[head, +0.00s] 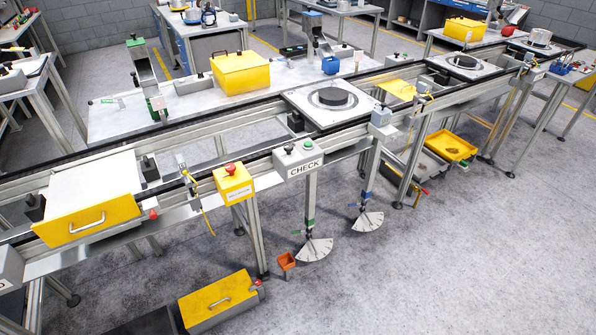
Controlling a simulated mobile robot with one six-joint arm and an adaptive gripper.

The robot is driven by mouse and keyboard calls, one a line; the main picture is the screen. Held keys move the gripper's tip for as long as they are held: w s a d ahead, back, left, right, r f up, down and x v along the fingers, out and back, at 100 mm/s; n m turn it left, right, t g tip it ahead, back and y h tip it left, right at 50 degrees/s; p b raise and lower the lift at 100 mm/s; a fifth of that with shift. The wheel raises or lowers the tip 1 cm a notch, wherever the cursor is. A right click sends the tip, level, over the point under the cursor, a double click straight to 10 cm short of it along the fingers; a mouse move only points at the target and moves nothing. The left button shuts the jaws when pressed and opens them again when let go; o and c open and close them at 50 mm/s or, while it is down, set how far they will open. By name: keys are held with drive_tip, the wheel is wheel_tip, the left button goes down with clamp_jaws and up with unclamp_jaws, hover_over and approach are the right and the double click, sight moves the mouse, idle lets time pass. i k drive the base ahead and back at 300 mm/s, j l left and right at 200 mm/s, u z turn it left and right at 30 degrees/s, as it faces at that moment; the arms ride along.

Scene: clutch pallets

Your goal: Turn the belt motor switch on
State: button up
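No control in the head view can be read as the belt motor switch. A grey box labelled CHECK (299,162) on the conveyor's front rail carries a dark knob (289,149) and a green button (308,144). Left of it, a yellow box (234,186) has a red mushroom button (231,169); its small label is unreadable. Another grey box (9,268) is cut off at the left edge. My gripper is not in view.
The conveyor carries pallets with dark discs (333,96). A yellow-fronted drawer unit (90,220) sits at its left end. The right foreground floor is clear.

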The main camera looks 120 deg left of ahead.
sight(230, 169)
drive_tip(key=u, duration=4.25)
